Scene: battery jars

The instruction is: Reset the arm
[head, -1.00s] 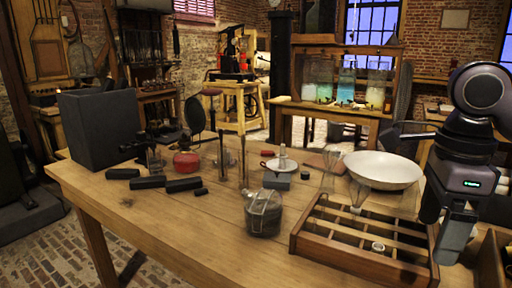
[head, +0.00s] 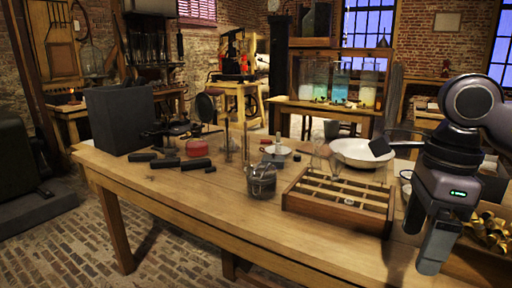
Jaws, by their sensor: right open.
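My right arm comes in from the right edge. My right gripper (head: 427,238) points down, with its fingers apart and nothing seen between them. It hangs at the right end of the wooden table (head: 190,208), to the right of the compartment tray (head: 338,212). My left gripper is not in view. A glass jar with dark contents (head: 261,181) stands on the table to the left of the tray.
A white bowl (head: 352,150) stands behind the tray, with a dark square piece (head: 380,147) at its right edge. Several black blocks (head: 166,162) lie at the left by a dark box (head: 119,118). A crate with brassy pieces (head: 487,232) is at the lower right. The table's front is clear.

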